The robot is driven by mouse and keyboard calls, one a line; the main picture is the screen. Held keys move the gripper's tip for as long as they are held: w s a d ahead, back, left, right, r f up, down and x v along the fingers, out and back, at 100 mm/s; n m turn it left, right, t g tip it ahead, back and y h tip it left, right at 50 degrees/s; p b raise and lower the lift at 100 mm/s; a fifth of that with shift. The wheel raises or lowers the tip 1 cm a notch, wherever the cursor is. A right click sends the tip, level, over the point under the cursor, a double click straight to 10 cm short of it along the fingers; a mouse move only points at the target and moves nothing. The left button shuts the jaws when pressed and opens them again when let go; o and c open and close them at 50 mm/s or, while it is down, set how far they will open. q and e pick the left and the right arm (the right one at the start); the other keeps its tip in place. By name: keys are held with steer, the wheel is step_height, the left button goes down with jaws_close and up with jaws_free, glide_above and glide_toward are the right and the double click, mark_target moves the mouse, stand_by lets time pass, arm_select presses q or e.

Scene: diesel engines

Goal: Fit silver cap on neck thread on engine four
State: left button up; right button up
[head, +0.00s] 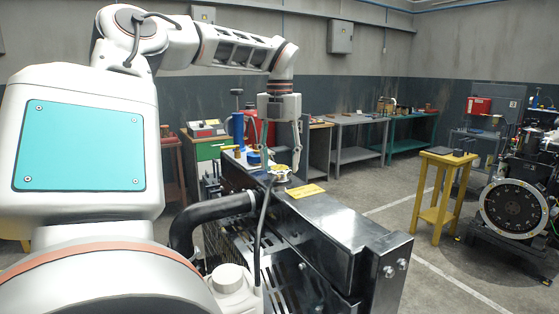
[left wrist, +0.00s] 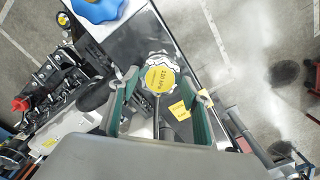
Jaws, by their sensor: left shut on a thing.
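The silver cap (left wrist: 160,76), with a yellow disc marked 120 KPA on top, is at the tips of my left gripper (left wrist: 163,92) in the left wrist view. In the head view my left gripper (head: 283,160) points straight down, shut on the silver cap (head: 281,172). The cap is at the black top tank of the near engine (head: 320,228). The neck thread is hidden below the cap, so I cannot tell whether they touch. The engine's number is not readable. My right gripper is not in view.
A blue cap (head: 254,158) sits beyond the silver cap and shows in the left wrist view (left wrist: 98,8). A yellow plate (head: 306,191) lies on the tank top. A black hose (head: 205,213) curves on the near side. A yellow stand (head: 441,185) is off right; floor between is clear.

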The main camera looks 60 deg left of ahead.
arm_select(q)
steer(key=shift+s+f, duration=0.1)
steer(key=shift+f, duration=0.05)
steer(key=o, duration=1.8)
steer(key=shift+o, duration=0.2)
steer(key=shift+c, duration=0.4)
